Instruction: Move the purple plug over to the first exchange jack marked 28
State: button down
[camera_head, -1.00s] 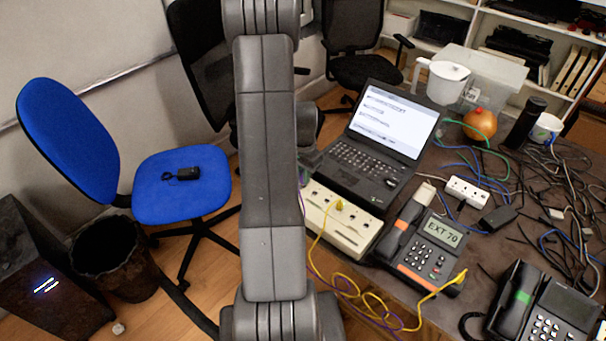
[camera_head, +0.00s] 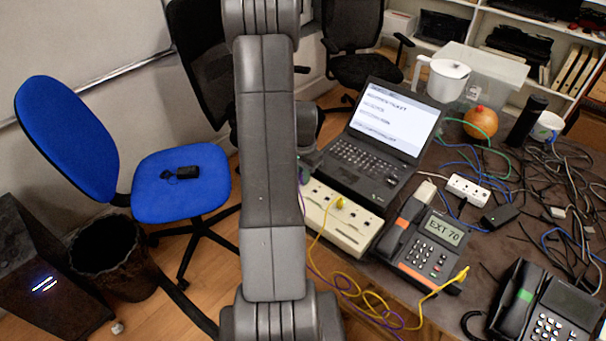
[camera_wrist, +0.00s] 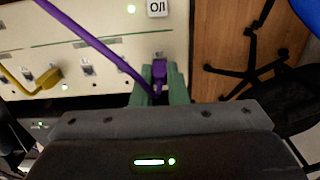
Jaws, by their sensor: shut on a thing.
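In the wrist view my gripper (camera_wrist: 159,80) has green fingers shut on the purple plug (camera_wrist: 159,72). Its purple cable (camera_wrist: 85,38) runs up and left across the exchange. The plug is over the right end of the beige exchange panel (camera_wrist: 105,25); I cannot tell whether its tip is in a jack. No label reading 28 is legible. In the head view the exchange (camera_head: 360,232) sits beside the laptop, its left end and my gripper mostly hidden by my arm.
A yellow plug (camera_wrist: 48,77) sits at the exchange's face, its cable trailing forward. A laptop (camera_head: 385,140) stands behind the exchange. A phone showing EXT 70 (camera_head: 425,245) is right of it, with a second phone (camera_head: 545,305) farther right. Loose cables crowd the table's right side.

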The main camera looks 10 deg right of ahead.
jog(key=shift+f+b, duration=0.35)
dwell(0.4)
jog(key=c, duration=1.3)
grip_release()
jog(key=shift+c, duration=0.2)
notch_tip(320, 180, up, 14)
jog(key=shift+b, duration=0.35)
jog(key=shift+f, duration=0.15)
notch_tip(320, 180, down, 14)
jog(key=shift+r+p, duration=0.25)
jog(key=shift+p, duration=0.2)
jog(key=shift+r, duration=0.15)
